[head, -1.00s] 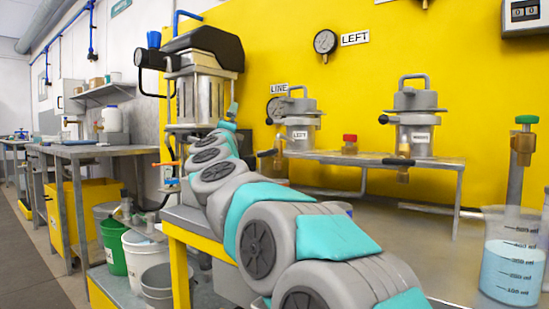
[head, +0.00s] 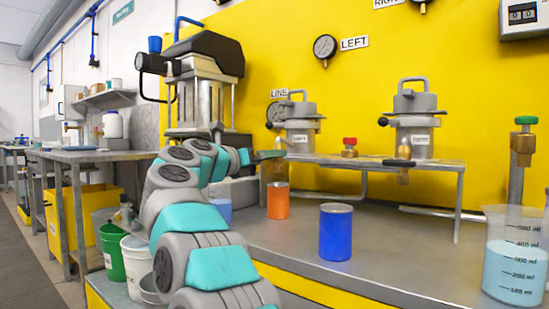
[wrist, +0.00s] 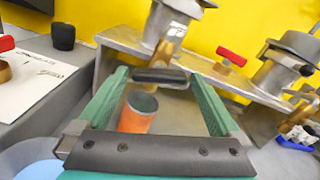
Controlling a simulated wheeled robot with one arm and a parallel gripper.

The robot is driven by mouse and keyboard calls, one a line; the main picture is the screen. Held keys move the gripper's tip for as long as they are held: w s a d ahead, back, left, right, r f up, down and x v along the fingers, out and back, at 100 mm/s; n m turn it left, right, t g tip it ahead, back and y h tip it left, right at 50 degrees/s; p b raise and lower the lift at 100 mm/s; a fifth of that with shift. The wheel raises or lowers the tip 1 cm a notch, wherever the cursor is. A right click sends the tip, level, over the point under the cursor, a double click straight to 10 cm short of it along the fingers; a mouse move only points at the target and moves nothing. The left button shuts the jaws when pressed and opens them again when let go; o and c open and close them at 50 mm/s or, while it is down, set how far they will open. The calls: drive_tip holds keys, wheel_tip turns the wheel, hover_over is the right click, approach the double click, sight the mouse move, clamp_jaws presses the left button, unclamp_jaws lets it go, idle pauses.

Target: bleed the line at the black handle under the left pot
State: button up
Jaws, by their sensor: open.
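In the head view my gripper (head: 268,155) is beside the valve and hides the handle. An orange cup (head: 278,203) stands on the bench below; it also shows between the fingers (wrist: 138,112).
The right pot (head: 413,138) stands on the same rack (head: 370,160), with a red-handled valve (head: 350,146) between the pots. A blue can (head: 336,232) and a beaker of blue liquid (head: 513,262) stand on the bench. The bench front between them is clear.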

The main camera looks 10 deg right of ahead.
drive_tip(key=x, duration=0.4)
drive_tip(key=shift+w+d, duration=0.1)
drive_tip(key=shift+w, duration=0.1)
drive_tip(key=shift+c, duration=0.2)
drive_tip(key=c, duration=1.2)
drive_tip(key=shift+m, duration=1.7)
